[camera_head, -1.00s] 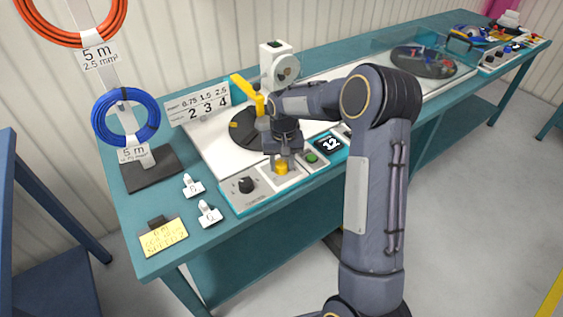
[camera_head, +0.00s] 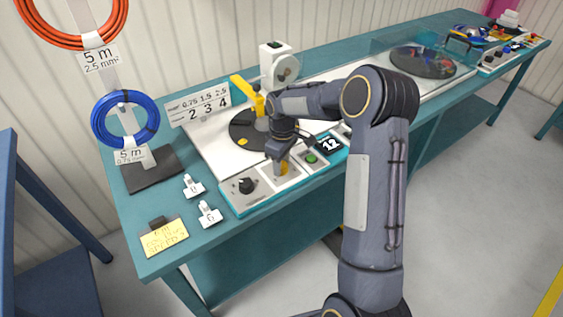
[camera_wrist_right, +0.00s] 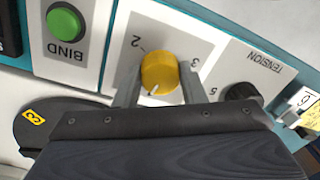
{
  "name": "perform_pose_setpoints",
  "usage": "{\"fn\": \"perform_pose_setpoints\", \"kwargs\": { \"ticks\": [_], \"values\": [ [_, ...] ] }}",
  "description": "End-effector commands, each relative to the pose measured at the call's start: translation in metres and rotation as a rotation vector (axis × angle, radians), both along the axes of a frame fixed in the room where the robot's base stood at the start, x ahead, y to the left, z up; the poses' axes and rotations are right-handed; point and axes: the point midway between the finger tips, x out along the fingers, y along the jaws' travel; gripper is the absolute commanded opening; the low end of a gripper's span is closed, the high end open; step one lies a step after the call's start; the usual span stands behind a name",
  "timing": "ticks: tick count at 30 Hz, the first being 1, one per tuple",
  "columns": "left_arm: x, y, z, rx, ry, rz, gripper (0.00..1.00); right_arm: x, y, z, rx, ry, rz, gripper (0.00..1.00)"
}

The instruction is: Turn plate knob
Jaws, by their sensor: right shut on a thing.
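The yellow plate knob (camera_head: 283,168) sits on the white front panel of the near machine. In the head view the right gripper (camera_head: 282,162) comes down over the knob from above. My left gripper is not in view.
A black TENSION knob (camera_head: 246,186) and a green BIND button (camera_head: 311,158) flank the plate knob closely. Behind are a black round plate (camera_head: 240,124), a yellow arm (camera_head: 247,90) and a number sign (camera_head: 198,104). A display (camera_head: 331,144) reads 12.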

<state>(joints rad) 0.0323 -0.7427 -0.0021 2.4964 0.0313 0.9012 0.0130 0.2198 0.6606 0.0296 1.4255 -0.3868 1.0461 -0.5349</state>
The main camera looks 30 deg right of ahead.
Motion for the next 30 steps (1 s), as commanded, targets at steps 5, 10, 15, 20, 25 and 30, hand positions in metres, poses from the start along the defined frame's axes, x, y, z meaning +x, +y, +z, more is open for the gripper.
{"fn": "perform_pose_setpoints", "kwargs": {
  "ticks": [5,10,15,20,25,30],
  "values": [
    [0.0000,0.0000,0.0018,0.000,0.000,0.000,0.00,0.0006,-0.0003,0.0011,0.001,-0.001,0.108,0.14],
    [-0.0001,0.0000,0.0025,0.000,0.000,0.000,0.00,0.0008,-0.0002,0.0012,0.000,-0.002,0.181,0.14],
    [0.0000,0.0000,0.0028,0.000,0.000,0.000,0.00,0.0010,-0.0001,0.0012,0.000,-0.003,0.219,0.14],
    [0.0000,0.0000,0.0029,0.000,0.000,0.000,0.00,0.0012,-0.0002,0.0012,-0.001,-0.003,0.231,0.14],
    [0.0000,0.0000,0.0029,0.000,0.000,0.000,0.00,0.0011,-0.0002,0.0012,-0.001,-0.003,0.233,0.14],
    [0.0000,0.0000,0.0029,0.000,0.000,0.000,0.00,0.0011,-0.0002,0.0012,-0.001,-0.003,0.233,0.38]
  ]
}}
